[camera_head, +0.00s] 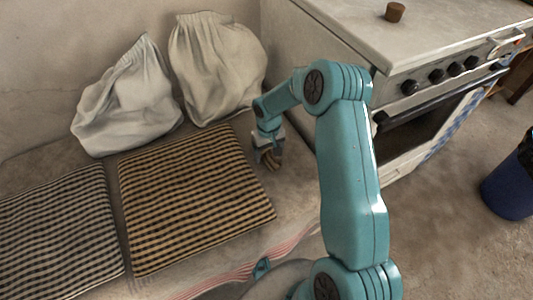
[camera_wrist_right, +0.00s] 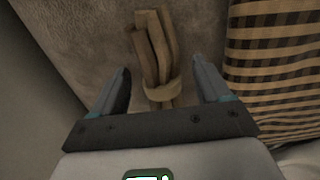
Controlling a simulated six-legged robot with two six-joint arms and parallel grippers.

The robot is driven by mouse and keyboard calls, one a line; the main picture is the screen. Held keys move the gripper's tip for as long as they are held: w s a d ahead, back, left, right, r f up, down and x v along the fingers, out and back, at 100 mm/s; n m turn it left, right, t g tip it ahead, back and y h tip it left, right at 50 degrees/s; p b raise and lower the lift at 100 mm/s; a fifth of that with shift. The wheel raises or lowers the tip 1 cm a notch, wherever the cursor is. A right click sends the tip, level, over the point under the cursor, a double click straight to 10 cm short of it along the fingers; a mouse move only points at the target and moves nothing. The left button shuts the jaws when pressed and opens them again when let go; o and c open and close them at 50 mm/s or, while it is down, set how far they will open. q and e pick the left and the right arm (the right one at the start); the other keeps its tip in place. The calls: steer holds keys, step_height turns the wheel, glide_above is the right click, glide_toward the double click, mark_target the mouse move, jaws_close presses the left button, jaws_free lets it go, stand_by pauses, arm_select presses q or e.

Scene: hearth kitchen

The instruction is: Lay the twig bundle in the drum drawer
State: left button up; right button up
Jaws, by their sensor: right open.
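The twig bundle (camera_wrist_right: 159,62) shows in the right wrist view as several brown sticks bound with a pale band. It lies on the worn bench top (camera_wrist_right: 85,30). My right gripper (camera_wrist_right: 163,85) is open, with one finger on each side of the bundle and gaps between fingers and sticks. In the head view my right gripper (camera_head: 268,156) reaches down beside the brown checked cushion, and the bundle (camera_head: 272,161) is mostly hidden behind it. My left gripper is not in view. I see no drum drawer that I can identify.
The brown checked cushion (camera_head: 195,195) lies close left of the gripper, with a grey checked cushion (camera_head: 58,235) beyond. Two pale cloth sacks (camera_head: 215,70) lean on the wall. A stove (camera_head: 425,105) stands at right. A dark blue bin (camera_head: 510,190) is on the floor.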

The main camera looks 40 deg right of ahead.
steer(key=shift+r, duration=0.15)
steer(key=c, duration=1.2)
